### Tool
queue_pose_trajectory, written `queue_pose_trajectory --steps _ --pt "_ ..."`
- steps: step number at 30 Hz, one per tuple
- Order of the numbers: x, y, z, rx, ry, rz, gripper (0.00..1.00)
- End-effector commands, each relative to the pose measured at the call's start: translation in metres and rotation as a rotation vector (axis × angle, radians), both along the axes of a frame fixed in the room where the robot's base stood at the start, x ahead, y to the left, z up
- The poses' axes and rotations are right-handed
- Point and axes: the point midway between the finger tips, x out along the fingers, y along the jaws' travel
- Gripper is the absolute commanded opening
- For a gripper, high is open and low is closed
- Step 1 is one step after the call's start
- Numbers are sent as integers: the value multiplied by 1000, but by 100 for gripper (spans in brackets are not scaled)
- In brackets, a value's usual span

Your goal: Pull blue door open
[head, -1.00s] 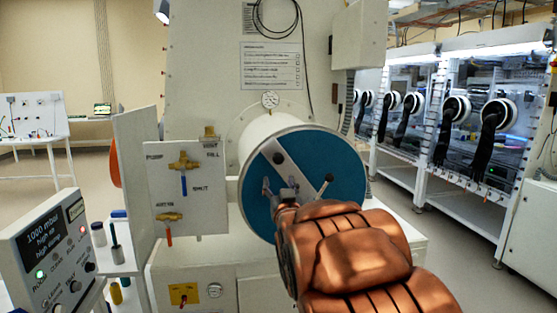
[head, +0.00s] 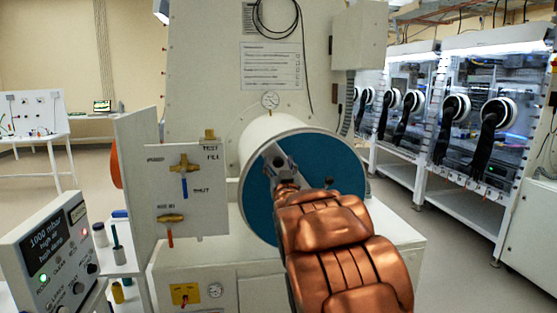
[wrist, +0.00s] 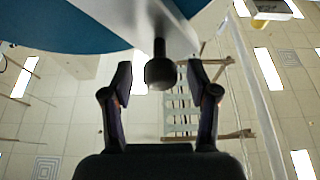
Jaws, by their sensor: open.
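The blue door (head: 335,165) is a round disc on the front end of a white horizontal cylinder (head: 262,130); it appears closed. A grey metal bar (head: 268,156) crosses its face, partly hidden by my gripper and copper arm. My gripper (head: 283,168) is in front of the bar's upper left part. In the wrist view the blue door (wrist: 70,25) fills the top left, with the pale bar (wrist: 128,18) beside it. A dark round-ended knob (wrist: 160,73) sticks out between the two spread fingers of my gripper (wrist: 160,82). I see gaps on both sides of the knob.
A white valve panel (head: 187,205) with brass valves stands left of the cylinder. A control box (head: 50,245) with a display is at the lower left. A white cabinet (head: 395,245) is below the door. Gloveboxes (head: 470,110) line the right, with open floor before them.

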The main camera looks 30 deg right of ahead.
Motion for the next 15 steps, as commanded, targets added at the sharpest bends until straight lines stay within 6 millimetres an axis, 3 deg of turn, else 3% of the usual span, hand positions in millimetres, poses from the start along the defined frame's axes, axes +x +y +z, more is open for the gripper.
queue_pose_trajectory --steps 11,15 --pt "8 -3 2 2 2 0 59" --pt "8 -3 2 2 2 0 47"
